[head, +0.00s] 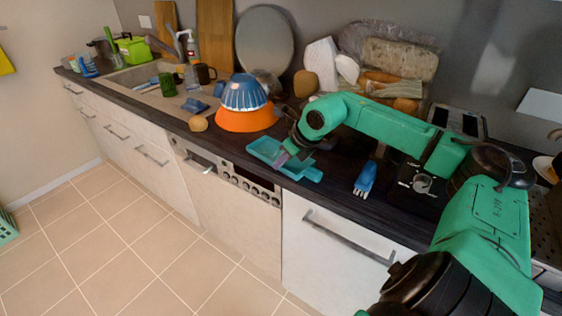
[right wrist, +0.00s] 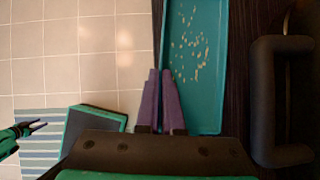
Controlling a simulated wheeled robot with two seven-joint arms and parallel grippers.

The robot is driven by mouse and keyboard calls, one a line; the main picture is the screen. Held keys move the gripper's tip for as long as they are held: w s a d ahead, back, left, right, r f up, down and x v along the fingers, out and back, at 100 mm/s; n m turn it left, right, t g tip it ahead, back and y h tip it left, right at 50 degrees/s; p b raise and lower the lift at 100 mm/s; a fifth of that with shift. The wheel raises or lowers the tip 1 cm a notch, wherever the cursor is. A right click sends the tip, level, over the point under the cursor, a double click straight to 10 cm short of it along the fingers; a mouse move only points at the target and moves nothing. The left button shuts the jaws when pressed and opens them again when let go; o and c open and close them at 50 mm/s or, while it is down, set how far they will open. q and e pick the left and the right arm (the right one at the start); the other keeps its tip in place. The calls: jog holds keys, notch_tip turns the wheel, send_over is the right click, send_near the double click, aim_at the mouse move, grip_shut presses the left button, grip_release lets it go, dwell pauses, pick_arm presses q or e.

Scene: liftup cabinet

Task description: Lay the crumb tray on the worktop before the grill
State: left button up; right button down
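The crumb tray (head: 266,146) is a shallow teal tray at the worktop's front edge. In the right wrist view it is long, with pale crumbs scattered inside the tray (right wrist: 210,95). My right gripper (head: 284,157) is at its near side. In the right wrist view the purple fingers (right wrist: 160,75) are close together at the tray's near wall and look shut on it. A dark appliance with a dial (head: 405,187) stands right of the tray, partly behind my arm; I cannot tell if it is the grill. My left gripper (right wrist: 43,124) shows small at the left, fingers slightly apart.
A blue brush (head: 366,178) lies right of the tray on the dark worktop (head: 335,180). An orange bowl with a blue one (head: 245,118) stands left of it. A dark handle (right wrist: 265,100) runs beside the tray. Bread bags (head: 398,60) stand behind. The floor below is open.

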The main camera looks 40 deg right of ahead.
dwell(0.3)
jog(key=shift+f+b, duration=0.3)
jog(key=shift+b, duration=0.05)
dwell(0.4)
jog(key=shift+c, duration=2.1)
grip_release()
jog(key=shift+r, duration=0.1)
notch_tip(320, 180, up, 14)
jog(key=p, duration=1.2)
jog(key=s+a+p, duration=0.2)
jog(key=a, duration=0.5)
jog(key=s+a+p, duration=0.2)
jog(key=a, duration=0.6)
jog(key=shift+s+a, duration=0.15)
jog(key=shift+s, duration=0.15)
